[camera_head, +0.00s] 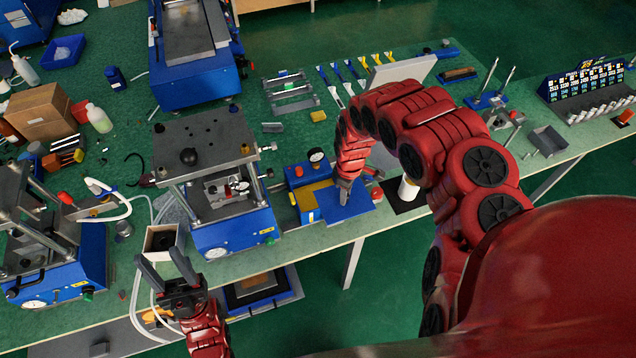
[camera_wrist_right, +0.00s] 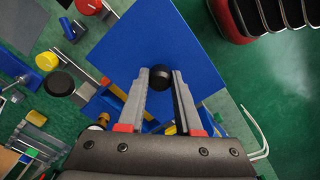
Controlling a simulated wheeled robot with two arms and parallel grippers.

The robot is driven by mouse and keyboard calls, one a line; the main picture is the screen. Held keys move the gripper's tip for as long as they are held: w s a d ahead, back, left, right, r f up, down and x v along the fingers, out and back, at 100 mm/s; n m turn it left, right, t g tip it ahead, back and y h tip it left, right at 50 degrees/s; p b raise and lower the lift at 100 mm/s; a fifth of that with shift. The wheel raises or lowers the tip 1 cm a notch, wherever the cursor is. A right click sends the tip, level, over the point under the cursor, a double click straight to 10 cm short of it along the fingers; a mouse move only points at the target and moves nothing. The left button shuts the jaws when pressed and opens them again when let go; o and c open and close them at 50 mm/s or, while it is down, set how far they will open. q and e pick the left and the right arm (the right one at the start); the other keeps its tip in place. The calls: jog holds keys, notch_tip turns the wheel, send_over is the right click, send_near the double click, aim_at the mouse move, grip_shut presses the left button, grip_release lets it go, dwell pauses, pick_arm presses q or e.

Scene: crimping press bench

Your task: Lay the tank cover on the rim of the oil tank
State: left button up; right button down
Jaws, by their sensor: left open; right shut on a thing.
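The tank cover (camera_head: 350,207) is a flat blue plate with a black knob (camera_wrist_right: 161,77). My right gripper (camera_head: 344,196) is shut on the knob; the plate also shows large in the right wrist view (camera_wrist_right: 160,35). The oil tank (camera_head: 311,212) is the blue box with a tan-yellow open top, beside the gauge. The cover is at its right side and seems to overlap part of it; I cannot tell whether it touches the rim. My left gripper (camera_head: 170,267) is open and empty, just in front of a small open box on the bench's front edge.
A press (camera_head: 232,225) stands left of the tank. A pressure gauge (camera_head: 316,155) rises behind the tank. The bench's front edge runs close in front of the tank.

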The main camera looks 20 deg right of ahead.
jog(key=w+a+f+b, duration=0.5)
jog(key=w+b, duration=0.4)
jog(key=b, duration=0.4)
jog(key=shift+a+f+b, duration=0.2)
jog(key=shift+a+b, duration=0.2)
jog(key=c, duration=0.6)
grip_release()
jog(key=shift+c, duration=0.2)
jog(key=shift+o, duration=0.2)
jog(key=shift+s+r, duration=0.1)
jog(key=shift+r, duration=0.1)
